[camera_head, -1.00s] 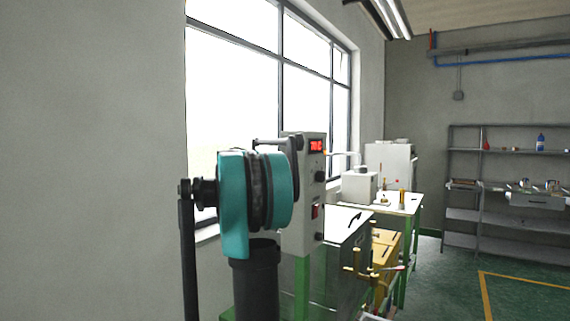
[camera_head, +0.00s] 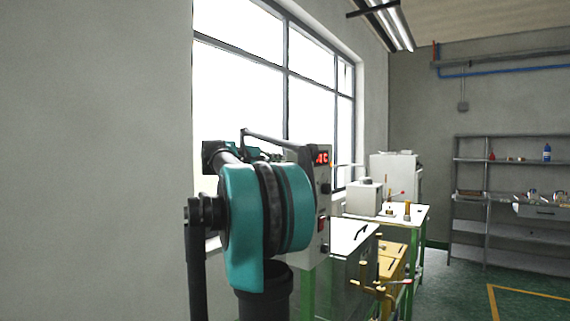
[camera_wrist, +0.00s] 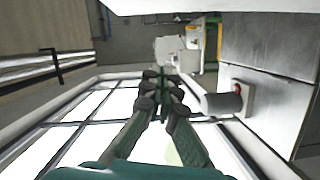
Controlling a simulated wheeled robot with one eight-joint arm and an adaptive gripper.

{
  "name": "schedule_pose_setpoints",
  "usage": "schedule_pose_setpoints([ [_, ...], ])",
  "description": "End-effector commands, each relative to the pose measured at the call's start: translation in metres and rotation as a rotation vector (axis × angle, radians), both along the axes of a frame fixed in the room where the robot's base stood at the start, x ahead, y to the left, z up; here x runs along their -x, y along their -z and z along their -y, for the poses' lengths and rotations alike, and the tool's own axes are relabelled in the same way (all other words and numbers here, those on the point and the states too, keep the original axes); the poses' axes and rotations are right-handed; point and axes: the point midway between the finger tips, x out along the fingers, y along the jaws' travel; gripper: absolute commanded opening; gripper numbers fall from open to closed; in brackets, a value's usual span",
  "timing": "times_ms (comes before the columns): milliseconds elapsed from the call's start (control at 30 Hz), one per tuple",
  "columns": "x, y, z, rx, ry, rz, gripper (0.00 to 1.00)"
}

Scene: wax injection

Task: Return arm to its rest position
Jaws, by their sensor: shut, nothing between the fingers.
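My gripper (camera_wrist: 165,82) shows in the wrist view, its dark fingers together in the middle of the picture. Nothing is between the fingers, and they appear apart from everything around them. In the head view my arm's teal joint stands in front of the window and hides part of the grey control box (camera_head: 321,200) with its red display. My gripper cannot be made out in the head view. Part of my arm shows behind and above the teal joint, near the window's lower edge.
A large window (camera_head: 310,60) is in the left wall. Beyond the control box stand a lidded metal tank (camera_head: 350,238), a brass-coloured fixture (camera_head: 373,285) and a white-topped table (camera_head: 418,213). Grey shelves (camera_head: 485,215) line the back wall. Green floor (camera_head: 440,300) is open at right.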

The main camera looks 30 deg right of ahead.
Motion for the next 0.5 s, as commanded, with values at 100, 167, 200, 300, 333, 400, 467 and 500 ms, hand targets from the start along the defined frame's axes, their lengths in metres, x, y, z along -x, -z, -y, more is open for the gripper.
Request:
schedule_pose_setpoints([
  [100,0.003,-0.002,-0.007,0.000,-0.001,0.000,0.00],
  [167,0.003,-0.002,-0.008,0.000,-0.001,0.000,0.00],
  [200,0.004,-0.002,-0.008,0.000,0.000,0.000,0.00],
  [300,0.004,-0.001,-0.009,-0.002,0.000,0.001,0.00],
  [333,0.004,0.001,-0.009,-0.006,-0.001,0.000,0.00],
  [400,0.005,0.013,-0.012,-0.029,-0.005,0.002,0.00],
  [467,0.008,0.033,-0.017,-0.067,-0.012,0.003,0.00],
  [500,0.011,0.051,-0.022,-0.103,-0.019,0.004,0.00],
])
